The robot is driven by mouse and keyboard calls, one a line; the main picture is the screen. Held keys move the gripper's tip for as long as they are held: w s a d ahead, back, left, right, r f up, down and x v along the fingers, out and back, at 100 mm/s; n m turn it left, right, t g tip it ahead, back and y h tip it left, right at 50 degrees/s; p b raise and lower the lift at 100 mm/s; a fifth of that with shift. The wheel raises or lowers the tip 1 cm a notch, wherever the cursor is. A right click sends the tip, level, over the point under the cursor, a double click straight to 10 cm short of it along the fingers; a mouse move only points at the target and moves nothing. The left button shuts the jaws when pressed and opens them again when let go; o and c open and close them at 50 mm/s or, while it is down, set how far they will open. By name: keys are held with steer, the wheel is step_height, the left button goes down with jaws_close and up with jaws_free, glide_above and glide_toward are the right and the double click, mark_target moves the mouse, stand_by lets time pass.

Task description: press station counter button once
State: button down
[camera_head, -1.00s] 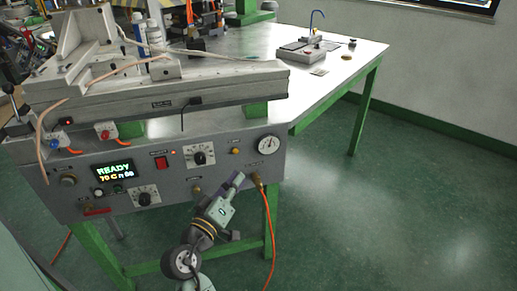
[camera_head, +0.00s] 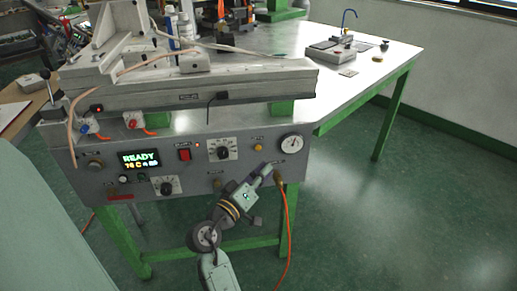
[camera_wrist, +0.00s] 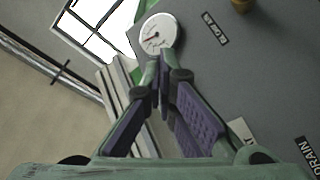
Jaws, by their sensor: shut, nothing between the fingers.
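The station's grey front panel (camera_head: 235,185) carries a lit display (camera_head: 140,160) reading READY, a red rocker switch (camera_head: 185,154), two dial knobs, a yellow button (camera_head: 258,147) and a round white gauge (camera_head: 291,143). Small round buttons (camera_head: 124,179) sit under the display. The labels are too small to tell which one is the counter button. My gripper (camera_head: 268,172) is shut and empty, below the yellow button and gauge. In the wrist view its fingertips (camera_wrist: 164,72) meet just below the gauge (camera_wrist: 158,33). A brass-yellow knob (camera_wrist: 243,5) shows at the top edge there.
An orange hose (camera_head: 287,225) hangs from a brass fitting (camera_head: 279,181) close to the gripper. A metal press body (camera_head: 190,85) sits above the panel. The green-legged table (camera_head: 375,75) extends back right with a small grey device (camera_head: 330,50). Floor at right is clear.

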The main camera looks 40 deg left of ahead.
steer(key=shift+w+a+b, duration=0.4)
steer(key=shift+w+a, duration=1.05)
steer(key=shift+a, duration=0.3)
steer(key=shift+w+a, duration=0.25)
steer(key=shift+a, duration=0.1)
steer(key=shift+w+a+b, duration=0.3)
steer(key=shift+b, duration=0.15)
stand_by(0.8)
stand_by(0.3)
steer(key=shift+s+d, duration=0.55)
steer(key=shift+d, duration=0.1)
steer(key=shift+s+d, duration=0.8)
steer(key=shift+d, duration=0.2)
steer(key=shift+s+d, duration=0.8)
steer(key=shift+d, duration=0.15)
